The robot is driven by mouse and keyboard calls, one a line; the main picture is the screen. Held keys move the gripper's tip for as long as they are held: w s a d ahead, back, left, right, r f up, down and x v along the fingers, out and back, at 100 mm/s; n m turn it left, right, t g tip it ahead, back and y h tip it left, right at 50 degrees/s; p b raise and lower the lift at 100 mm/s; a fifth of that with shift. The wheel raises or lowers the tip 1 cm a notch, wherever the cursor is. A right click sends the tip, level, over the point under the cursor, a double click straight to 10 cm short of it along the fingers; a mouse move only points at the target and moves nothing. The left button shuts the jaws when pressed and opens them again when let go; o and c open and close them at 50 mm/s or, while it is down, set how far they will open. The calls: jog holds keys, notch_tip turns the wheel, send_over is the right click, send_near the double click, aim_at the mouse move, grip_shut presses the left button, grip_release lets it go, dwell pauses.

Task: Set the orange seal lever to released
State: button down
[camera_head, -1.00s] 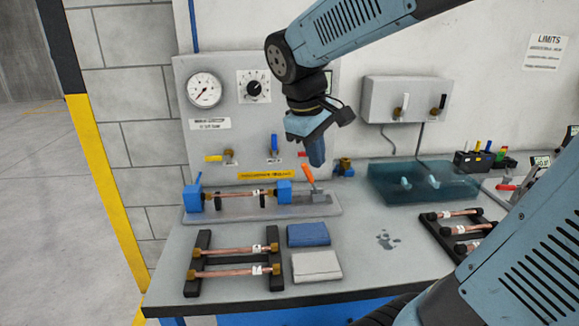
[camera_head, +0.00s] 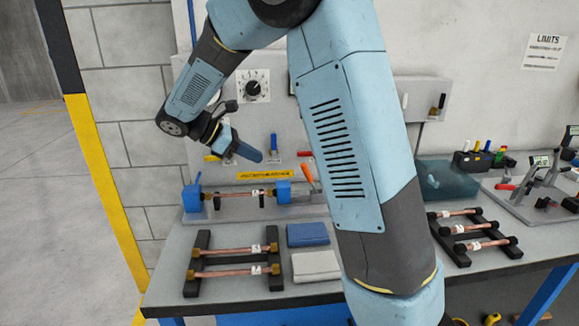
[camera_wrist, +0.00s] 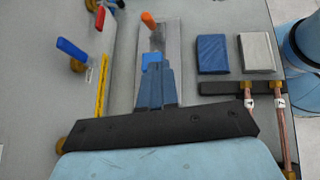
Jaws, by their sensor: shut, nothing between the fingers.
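The orange seal lever (camera_head: 308,173) stands at the right end of the tube fixture (camera_head: 318,211), tilted, its top leaning to the left. It also shows at the top of the wrist view (camera_wrist: 148,20). My gripper (camera_head: 256,155) is shut and empty, to the left of the lever and above the fixture, apart from the lever. In the wrist view my gripper's fingers (camera_wrist: 153,78) point toward the lever and hide part of the fixture. A copper tube (camera_head: 236,193) lies in the fixture, with a blue block (camera_head: 283,192) at its right end.
A wall panel behind has a blue handle (camera_head: 274,142) and a red handle (camera_head: 304,154). A blue pad (camera_head: 307,234) and a grey pad (camera_head: 316,266) lie in front, beside a black rack (camera_head: 202,240) with copper tubes. My arm covers the middle of the bench.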

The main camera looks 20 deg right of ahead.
jog(key=shift+w+a+f+n+h, duration=0.4)
jog(key=shift+w+a+f+n, duration=0.15)
jog(key=shift+w+a, duration=0.2)
send_near(310, 179)
jog(key=shift+w+d+f, duration=0.35)
jog(key=shift+w+d, duration=0.1)
jog(key=shift+d, duration=0.25)
jog(key=shift+d+r, duration=0.1)
jog(key=shift+d, duration=0.55)
jog(key=shift+a, duration=0.1)
